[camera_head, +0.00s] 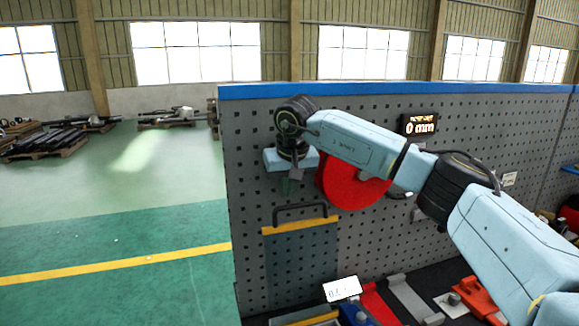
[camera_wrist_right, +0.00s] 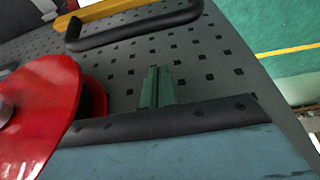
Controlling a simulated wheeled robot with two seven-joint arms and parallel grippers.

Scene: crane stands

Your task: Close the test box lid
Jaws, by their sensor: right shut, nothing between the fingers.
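A grey-green panel with a yellow top strip, which looks like the test box lid (camera_head: 301,262), stands upright in front of the pegboard. Its black handle (camera_head: 300,206) is on top; handle (camera_wrist_right: 140,28) and yellow strip also show in the right wrist view. Below it, a yellow-edged part, perhaps the test box (camera_head: 308,319), is cut off by the frame. My right gripper (camera_head: 289,187) is just above the handle, apart from it as far as I can tell. Its green fingers (camera_wrist_right: 157,88) are shut and empty. My left gripper is not in view.
A red disc (camera_head: 350,184) is mounted on the pegboard (camera_head: 245,150) close to my right wrist; it also shows in the wrist view (camera_wrist_right: 40,115). A display (camera_head: 420,124) reads 0 mm. Red and grey parts lie on the bench below. Open floor is at left.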

